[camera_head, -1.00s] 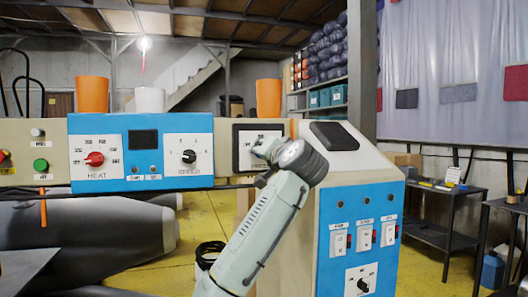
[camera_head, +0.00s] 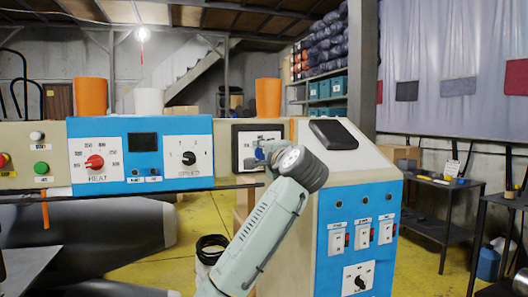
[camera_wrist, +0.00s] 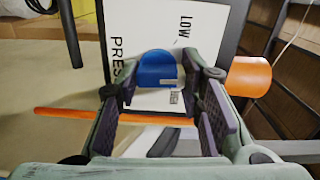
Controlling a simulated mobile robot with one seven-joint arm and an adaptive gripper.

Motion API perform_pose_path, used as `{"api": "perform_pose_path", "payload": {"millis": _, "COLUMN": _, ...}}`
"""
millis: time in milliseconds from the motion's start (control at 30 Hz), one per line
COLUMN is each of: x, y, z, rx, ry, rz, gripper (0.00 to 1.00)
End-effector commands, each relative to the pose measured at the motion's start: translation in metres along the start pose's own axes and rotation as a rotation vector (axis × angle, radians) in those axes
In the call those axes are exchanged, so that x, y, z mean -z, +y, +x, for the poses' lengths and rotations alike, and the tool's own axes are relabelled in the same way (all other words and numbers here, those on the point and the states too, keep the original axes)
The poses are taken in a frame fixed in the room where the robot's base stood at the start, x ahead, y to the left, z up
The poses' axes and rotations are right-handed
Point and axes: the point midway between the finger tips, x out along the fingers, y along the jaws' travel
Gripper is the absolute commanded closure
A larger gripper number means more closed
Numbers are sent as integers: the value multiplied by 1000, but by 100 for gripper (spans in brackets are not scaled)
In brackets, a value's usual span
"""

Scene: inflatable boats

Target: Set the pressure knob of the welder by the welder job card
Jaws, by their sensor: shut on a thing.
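The pressure panel (camera_head: 240,134) is a white plate in a dark frame, at the right end of the welder's row of controls. In the wrist view, the plate (camera_wrist: 208,22) shows "LOW" and the start of "PRESSURE", both turned sideways. The blue pressure knob (camera_wrist: 157,66) sits on it between my fingers. My gripper (camera_wrist: 160,80) is shut on the knob. In the head view, my gripper (camera_head: 265,152) is in front of the panel, and my wrist hides much of the dial. I cannot read the knob's setting. I cannot identify the welder job card for certain.
The heat knob (camera_head: 94,162) and speed knob (camera_head: 189,158) are left of the panel. A blue switch panel (camera_head: 340,210) is right of my arm. An unreadable white card (camera_head: 451,168) stands on a far bench.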

Motion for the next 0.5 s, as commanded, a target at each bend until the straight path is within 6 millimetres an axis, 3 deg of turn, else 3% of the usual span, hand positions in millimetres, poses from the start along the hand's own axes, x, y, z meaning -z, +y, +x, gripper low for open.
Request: {"api": "perform_pose_path", "payload": {"millis": 500, "x": 0, "y": 0, "z": 0, "rx": 1, "ry": 1, "rz": 71, "gripper": 94}}
